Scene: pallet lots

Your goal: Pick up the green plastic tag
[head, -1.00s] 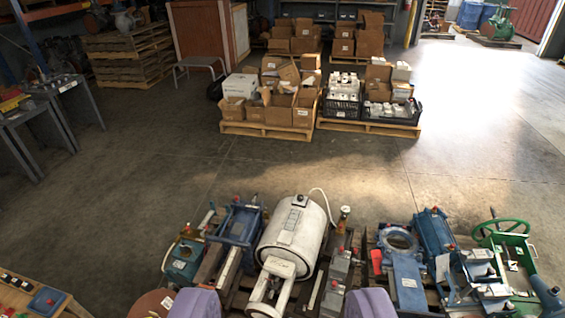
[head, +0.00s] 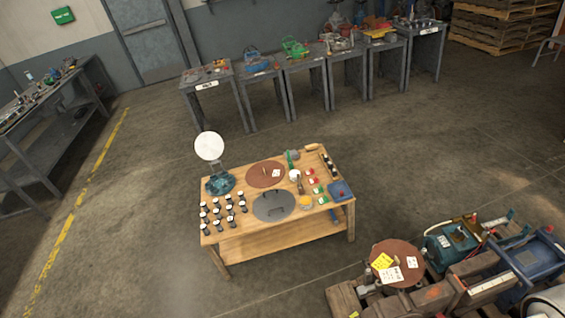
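A wooden table (head: 275,247) stands near the middle of the head view. Near its right end, left of a blue tray-like item (head: 341,190), lie small red and green pieces. One small green piece (head: 322,200) looks like a tag, with another green piece close behind it. They are too small for me to tell which is the green plastic tag. My gripper is not in view.
The table also holds a brown disc (head: 267,174), a grey disc with handles (head: 274,207), several black-and-white knobs and a round white disc on a stand (head: 209,146). Machinery on pallets (head: 480,280) is at lower right. Floor left of the table is clear.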

